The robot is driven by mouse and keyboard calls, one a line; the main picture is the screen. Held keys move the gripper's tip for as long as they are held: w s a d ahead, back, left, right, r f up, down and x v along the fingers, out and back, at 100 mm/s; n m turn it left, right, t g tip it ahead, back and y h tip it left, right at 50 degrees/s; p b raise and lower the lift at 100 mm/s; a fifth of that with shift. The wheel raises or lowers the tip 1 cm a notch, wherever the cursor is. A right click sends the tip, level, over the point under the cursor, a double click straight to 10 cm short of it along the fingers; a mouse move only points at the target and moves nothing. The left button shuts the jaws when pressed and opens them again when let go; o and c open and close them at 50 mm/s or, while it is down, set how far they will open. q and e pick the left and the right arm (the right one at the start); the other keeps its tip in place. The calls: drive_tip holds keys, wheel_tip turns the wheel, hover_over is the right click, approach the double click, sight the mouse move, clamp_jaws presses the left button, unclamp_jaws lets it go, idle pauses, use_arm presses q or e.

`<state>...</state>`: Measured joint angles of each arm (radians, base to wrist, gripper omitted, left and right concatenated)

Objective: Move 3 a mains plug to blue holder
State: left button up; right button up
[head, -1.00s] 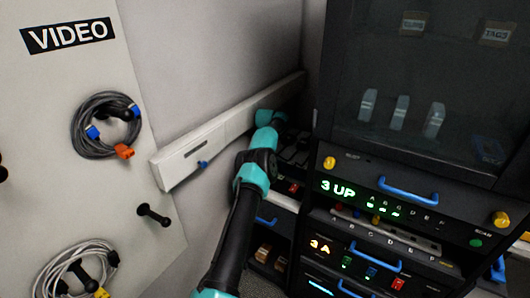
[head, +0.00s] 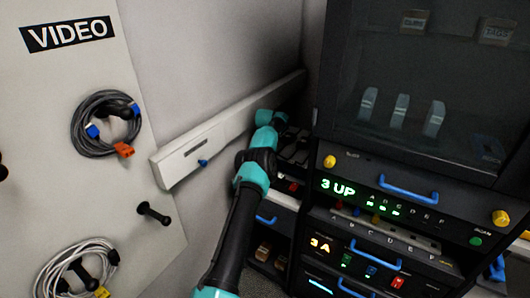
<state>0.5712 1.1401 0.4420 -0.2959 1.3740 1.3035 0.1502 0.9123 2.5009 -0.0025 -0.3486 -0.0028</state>
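One turquoise and black arm, which I take to be my left, reaches up from the lower middle toward the narrow gap between the wall and the black rack. Its end, with my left gripper (head: 290,141), is small and dark beside the rack, and I cannot tell whether the fingers are open or hold anything. My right gripper is not in view. I cannot make out a mains plug or a blue holder for certain. The rack's lit displays read "3 UP" (head: 339,186) and "3A" (head: 320,244).
A "VIDEO" panel (head: 150,150) at left carries a grey cable coil (head: 78,128) with blue and orange connectors, a white coil (head: 47,268) and a bare black peg (head: 153,213). A white rail (head: 225,130) runs along the wall. The rack (head: 440,170) with blue handles fills the right.

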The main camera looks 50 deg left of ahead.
use_arm(q)
drive_tip(key=shift+f, duration=0.7)
idle(0.8)
drive_tip(key=o, duration=1)
drive_tip(key=shift+o, duration=0.5)
drive_tip(key=o, duration=0.4)
drive_tip(key=shift+r, duration=0.15)
drive_tip(key=shift+r, duration=3.35)
